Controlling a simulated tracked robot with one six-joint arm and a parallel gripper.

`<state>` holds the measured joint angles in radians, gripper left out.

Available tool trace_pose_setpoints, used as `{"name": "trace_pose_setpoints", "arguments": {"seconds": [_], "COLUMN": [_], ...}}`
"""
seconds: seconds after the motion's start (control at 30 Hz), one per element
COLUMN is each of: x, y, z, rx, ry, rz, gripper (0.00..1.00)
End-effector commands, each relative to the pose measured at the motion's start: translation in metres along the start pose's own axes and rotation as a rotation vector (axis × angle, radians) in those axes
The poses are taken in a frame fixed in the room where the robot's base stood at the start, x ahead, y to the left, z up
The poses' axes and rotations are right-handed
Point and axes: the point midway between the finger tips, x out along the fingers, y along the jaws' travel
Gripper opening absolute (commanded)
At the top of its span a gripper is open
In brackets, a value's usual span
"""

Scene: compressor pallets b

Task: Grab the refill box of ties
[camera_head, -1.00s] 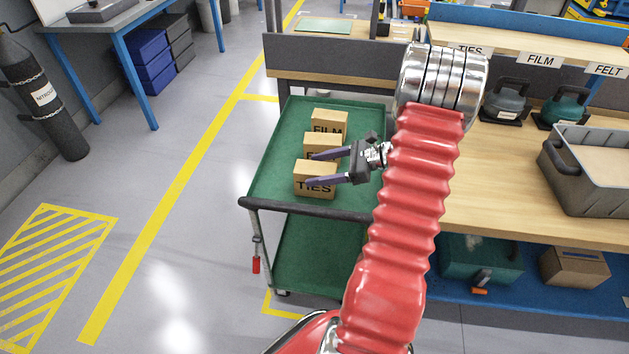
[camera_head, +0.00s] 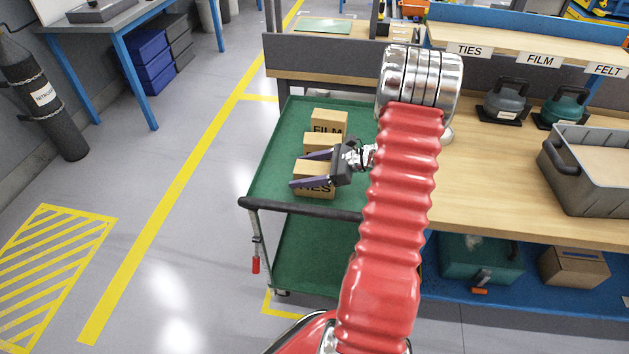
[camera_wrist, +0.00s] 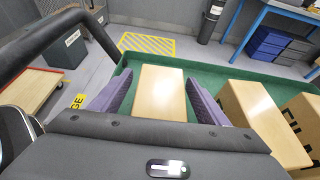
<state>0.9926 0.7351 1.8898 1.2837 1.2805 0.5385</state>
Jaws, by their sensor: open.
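The cardboard box marked TIES (camera_head: 316,190) stands on the green top of the cart, nearest the cart's handle. My gripper (camera_head: 304,169) is open, and its two purple fingers reach over this box in the head view and partly cover its label. In the wrist view the plain top of a box (camera_wrist: 159,95) lies between the open fingers (camera_wrist: 152,97), with a gap visible on each side. I cannot tell how far the fingertips are down along its sides.
Behind it on the cart stand a middle box (camera_head: 321,141), its label hidden, and a FILM box (camera_head: 329,122). The cart's black handle (camera_head: 305,209) runs along the near edge. A workbench (camera_head: 500,180) with a grey bin (camera_head: 590,195) is at right.

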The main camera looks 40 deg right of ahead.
Motion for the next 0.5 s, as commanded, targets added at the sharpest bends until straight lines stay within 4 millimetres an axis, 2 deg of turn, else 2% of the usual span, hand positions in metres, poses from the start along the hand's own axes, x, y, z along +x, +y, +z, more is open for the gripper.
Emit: {"name": "trace_pose_setpoints", "arguments": {"seconds": [0.17, 0.5], "x": [-0.0001, -0.0001], "y": [0.0, 0.0], "z": [0.0, 0.0001], "rx": [0.0, 0.0], "ry": [0.0, 0.0], "rz": [0.0, 0.0], "gripper": [0.67, 0.43]}}
